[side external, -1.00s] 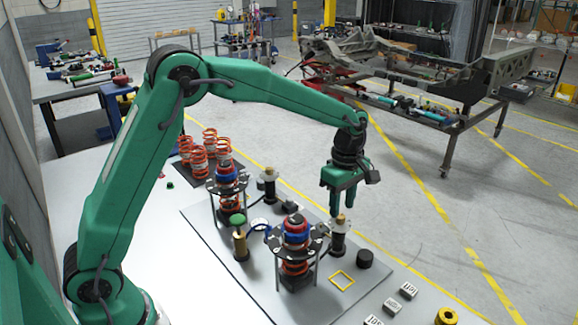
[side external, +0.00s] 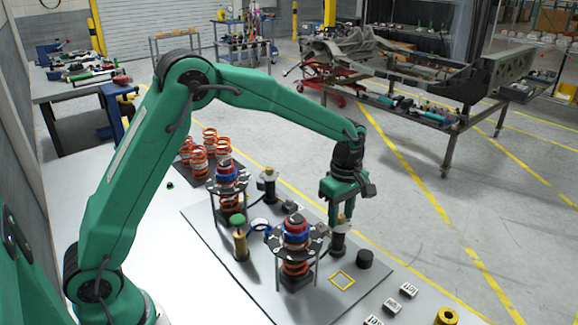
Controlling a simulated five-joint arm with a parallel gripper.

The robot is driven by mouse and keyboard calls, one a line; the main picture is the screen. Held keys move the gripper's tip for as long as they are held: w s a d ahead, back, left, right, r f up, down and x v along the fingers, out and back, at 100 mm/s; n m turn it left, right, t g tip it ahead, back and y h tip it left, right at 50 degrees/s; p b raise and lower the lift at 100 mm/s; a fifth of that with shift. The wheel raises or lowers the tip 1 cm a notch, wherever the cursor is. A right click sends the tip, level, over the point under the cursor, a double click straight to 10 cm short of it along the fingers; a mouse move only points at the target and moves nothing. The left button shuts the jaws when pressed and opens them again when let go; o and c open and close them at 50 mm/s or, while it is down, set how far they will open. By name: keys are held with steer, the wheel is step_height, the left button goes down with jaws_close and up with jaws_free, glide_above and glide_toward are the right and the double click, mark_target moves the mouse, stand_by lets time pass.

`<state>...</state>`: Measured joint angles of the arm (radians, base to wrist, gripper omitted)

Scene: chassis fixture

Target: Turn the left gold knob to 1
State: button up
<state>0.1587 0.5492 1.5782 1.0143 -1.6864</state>
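Two dark posts with gold knobs stand on the grey plate (side external: 225,262). One gold knob (side external: 268,171) is further left and back, with nothing of mine near it. The other gold knob (side external: 340,224) is at the right, beside the front spring assembly (side external: 296,240). My gripper (side external: 341,218) points down at this right-hand knob, its fingertips at the height of the knob and partly hiding it. I cannot tell whether the fingers touch it or how far apart they are. Number markings on the knobs are too small to read.
A second spring assembly (side external: 228,185) and a green-topped gold post (side external: 239,240) stand to the left. A black cylinder (side external: 364,258) and a yellow square outline (side external: 342,281) are in front of my gripper. Labelled blocks (side external: 408,290) and a gold ring (side external: 446,316) lie at front right.

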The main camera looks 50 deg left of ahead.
steer(key=m, duration=0.8)
steer(key=shift+m, duration=0.4)
steer(key=m, duration=0.4)
steer(key=shift+m, duration=2.5)
steer(key=m, duration=0.4)
steer(key=shift+m, duration=0.3)
steer(key=m, duration=0.8)
steer(key=shift+m, duration=2.9)
